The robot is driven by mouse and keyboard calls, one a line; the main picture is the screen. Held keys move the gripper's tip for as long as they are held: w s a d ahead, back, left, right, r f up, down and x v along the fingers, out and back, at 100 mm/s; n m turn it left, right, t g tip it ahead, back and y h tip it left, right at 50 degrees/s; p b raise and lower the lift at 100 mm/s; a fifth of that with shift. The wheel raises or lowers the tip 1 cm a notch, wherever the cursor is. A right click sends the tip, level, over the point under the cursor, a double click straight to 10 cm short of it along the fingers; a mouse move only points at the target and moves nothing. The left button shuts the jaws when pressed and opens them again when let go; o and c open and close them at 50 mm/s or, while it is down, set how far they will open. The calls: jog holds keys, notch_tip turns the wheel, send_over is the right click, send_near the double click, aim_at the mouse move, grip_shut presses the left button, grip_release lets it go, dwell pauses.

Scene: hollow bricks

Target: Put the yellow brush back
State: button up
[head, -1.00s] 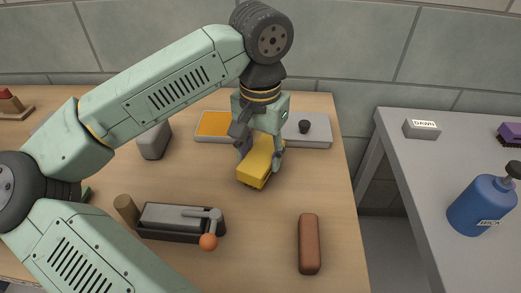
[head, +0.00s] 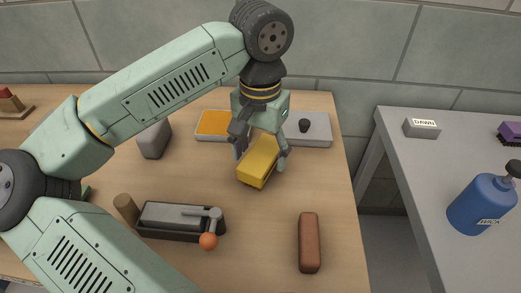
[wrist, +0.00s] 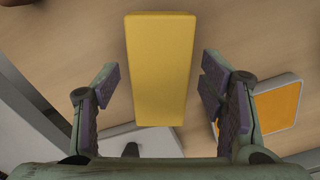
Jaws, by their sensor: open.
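The yellow brush (head: 258,164) lies on the wooden table, tilted diagonally in the head view. In the wrist view its plain yellow back (wrist: 160,70) faces the camera. My gripper (head: 262,157) is open just above and around the brush, one finger on each side. The wrist view shows clear gaps between both fingers and the brush. The brush's underside is mostly hidden.
A lever device (head: 180,221) and reddish-brown bar (head: 309,243) lie in front. A side table holds a blue bottle (head: 480,207), a "DAWN" block (head: 422,129) and a purple brush (head: 511,131).

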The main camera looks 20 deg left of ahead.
aim_at(260, 155)
notch_tip(260, 155, up, 12)
jog(key=shift+b, duration=0.35)
